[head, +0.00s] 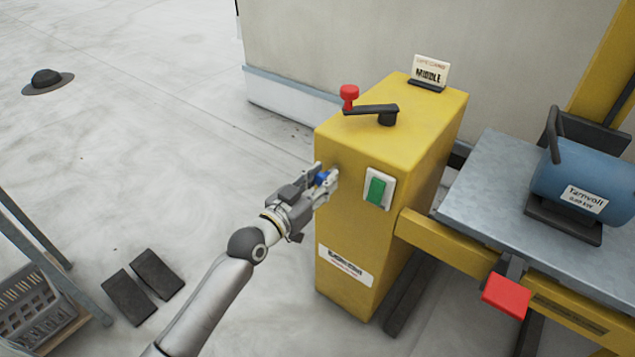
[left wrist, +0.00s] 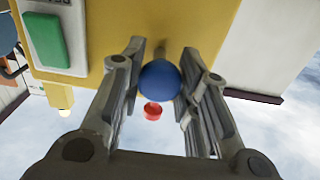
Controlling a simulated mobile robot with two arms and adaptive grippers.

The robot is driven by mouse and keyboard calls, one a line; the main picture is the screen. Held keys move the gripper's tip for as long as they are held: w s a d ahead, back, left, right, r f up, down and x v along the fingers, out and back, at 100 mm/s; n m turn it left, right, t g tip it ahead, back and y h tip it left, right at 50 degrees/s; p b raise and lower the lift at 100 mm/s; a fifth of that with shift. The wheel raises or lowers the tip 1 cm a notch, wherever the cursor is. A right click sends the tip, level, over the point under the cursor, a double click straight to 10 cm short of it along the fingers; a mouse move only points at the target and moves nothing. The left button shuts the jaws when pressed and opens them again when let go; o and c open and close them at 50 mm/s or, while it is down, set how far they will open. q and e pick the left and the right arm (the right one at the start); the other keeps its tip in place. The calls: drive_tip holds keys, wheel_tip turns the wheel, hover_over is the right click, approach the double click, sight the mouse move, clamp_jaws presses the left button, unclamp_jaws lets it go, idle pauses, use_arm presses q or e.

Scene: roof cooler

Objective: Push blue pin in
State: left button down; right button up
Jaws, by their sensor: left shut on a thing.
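The blue pin (head: 322,178) sits at the front face of the yellow cabinet (head: 345,225), left of the green switch. In the left wrist view its round blue knob (left wrist: 160,81) lies between my left fingers, and a grey shaft behind it meets the yellow face. My left gripper (head: 325,182) is shut on the knob, with its fingers close to the cabinet. How deep the shaft sits in the cabinet is hidden. My right gripper is not in view.
A green rocker switch (head: 377,191) is right of the pin. A black crank (head: 375,111) with a red knob and a "MIDDLE" sign (head: 430,72) top the cabinet. A red pedal (head: 506,297) and a blue motor (head: 590,180) are at right.

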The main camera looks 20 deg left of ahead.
use_arm(q)
drive_tip(key=shift+x, duration=1.2)
drive_tip(key=shift+r, duration=0.15)
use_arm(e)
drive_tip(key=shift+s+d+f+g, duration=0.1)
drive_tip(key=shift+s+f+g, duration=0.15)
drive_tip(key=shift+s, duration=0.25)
use_arm(q)
drive_tip(key=c, duration=1.3)
unclamp_jaws()
drive_tip(key=shift+w, duration=0.1)
drive_tip(key=shift+c, duration=0.2)
drive_tip(key=shift+o, duration=1.4)
drive_tip(key=shift+w+d, duration=0.1)
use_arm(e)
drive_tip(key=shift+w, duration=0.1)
use_arm(q)
drive_tip(key=shift+s+f, duration=0.2)
drive_tip(key=shift+s, duration=0.1)
drive_tip(key=v, duration=1.1)
drive_tip(key=shift+s, duration=0.2)
